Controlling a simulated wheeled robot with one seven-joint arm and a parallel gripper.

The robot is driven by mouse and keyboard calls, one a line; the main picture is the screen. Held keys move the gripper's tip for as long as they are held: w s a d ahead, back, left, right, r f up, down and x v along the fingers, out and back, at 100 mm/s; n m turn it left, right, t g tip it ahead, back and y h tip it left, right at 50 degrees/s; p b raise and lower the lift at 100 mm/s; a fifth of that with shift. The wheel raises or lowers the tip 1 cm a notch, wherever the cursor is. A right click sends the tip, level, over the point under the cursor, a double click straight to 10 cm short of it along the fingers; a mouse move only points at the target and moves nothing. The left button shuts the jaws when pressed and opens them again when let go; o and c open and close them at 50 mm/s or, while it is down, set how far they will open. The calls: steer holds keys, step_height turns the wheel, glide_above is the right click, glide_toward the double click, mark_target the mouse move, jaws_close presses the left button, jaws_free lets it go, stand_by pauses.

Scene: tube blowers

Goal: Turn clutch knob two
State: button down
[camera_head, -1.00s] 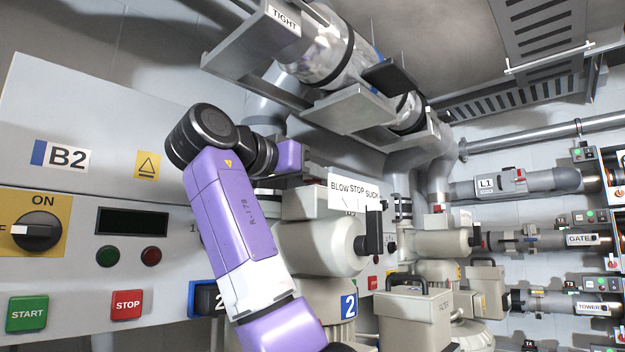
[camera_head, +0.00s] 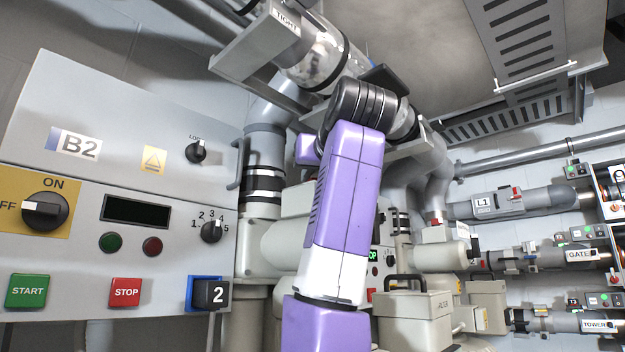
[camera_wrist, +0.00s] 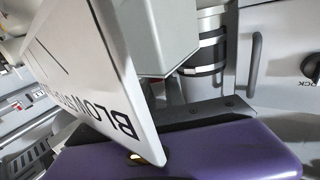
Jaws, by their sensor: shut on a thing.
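My gripper (camera_wrist: 190,122) shows in the wrist view as a dark jaw edge above its purple body. It is close beside a white plate (camera_wrist: 95,75) lettered BLOW and more, seen tilted. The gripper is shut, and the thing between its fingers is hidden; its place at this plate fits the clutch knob. In the head view my purple arm covers the gripper, the plate and most of the pale blower (camera_head: 285,247) behind it. No turn mark of the clutch knob can be read.
The B2 panel (camera_head: 75,235) stands at left with an ON/OFF knob (camera_head: 46,211), a numbered selector (camera_head: 212,231), START and STOP buttons and a black 2 block (camera_head: 211,294). A pipe with black bands (camera_wrist: 205,50) is near the gripper.

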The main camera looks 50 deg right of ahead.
steer(key=n+t+y, duration=0.1)
steer(key=n+y, duration=0.1)
steer(key=y, duration=0.1)
steer(key=n+t+y, duration=0.1)
steer(key=n+y, duration=0.2)
steer(key=y, duration=0.1)
steer(key=shift+d+t, duration=0.15)
steer(key=shift+t, duration=0.15)
steer(key=shift+y, duration=0.4)
steer(key=c, duration=1.4)
jaws_free()
steer(key=shift+s+a+b, duration=0.2)
steer(key=shift+s+b, duration=0.4)
steer(key=shift+s, duration=1.4)
steer(key=shift+s+a+b, duration=0.2)
steer(key=shift+s+b, duration=0.35)
steer(key=shift+s, duration=1.4)
